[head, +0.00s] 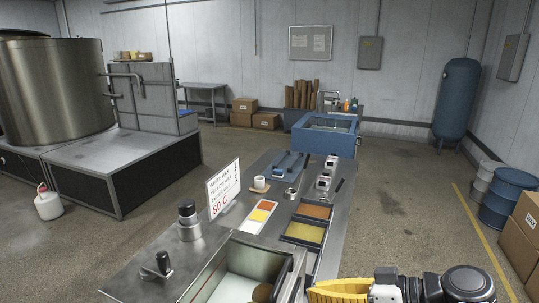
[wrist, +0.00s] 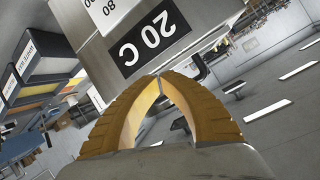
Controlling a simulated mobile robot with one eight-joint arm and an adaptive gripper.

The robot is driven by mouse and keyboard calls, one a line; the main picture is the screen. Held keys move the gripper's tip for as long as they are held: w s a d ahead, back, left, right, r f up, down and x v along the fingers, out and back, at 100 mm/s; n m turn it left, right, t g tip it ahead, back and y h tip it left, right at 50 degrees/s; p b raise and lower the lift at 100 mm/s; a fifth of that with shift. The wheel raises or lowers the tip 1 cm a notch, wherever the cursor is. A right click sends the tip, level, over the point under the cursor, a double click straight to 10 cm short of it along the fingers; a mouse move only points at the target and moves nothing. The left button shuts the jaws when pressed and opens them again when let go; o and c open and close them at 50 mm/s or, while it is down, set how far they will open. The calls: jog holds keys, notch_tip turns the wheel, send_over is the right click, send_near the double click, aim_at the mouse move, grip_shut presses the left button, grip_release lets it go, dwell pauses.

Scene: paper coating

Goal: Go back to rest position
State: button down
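My gripper (wrist: 160,80) has two yellow ribbed fingers whose tips meet in the wrist view, with nothing seen between them. A black label reading "20 C" (wrist: 150,38) on a grey metal surface lies just beyond the tips; I cannot tell whether they touch it. In the head view, part of my gripper (head: 338,292) shows yellow at the bottom edge, right of the metal worktable (head: 190,255). Its tips are not clear there.
The worktable holds an "80 C" sign (head: 223,187), colour sample trays (head: 303,232) and an open basin (head: 235,290). A blue tub (head: 325,140) stands behind. Floor right of the table is clear.

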notch_tip(320, 180, down, 6)
jog(key=s+d+m+h+b, duration=0.1)
jog(key=s+m+h, duration=0.2)
jog(key=m+h, duration=0.15)
jog(key=s+d+m+t+h+b, duration=0.1)
jog(key=d+m+h, duration=0.2)
jog(key=d+h, duration=0.4)
jog(key=shift+s+d+b, duration=0.35)
jog(key=shift+s+b, duration=0.05)
jog(key=shift+r, duration=0.1)
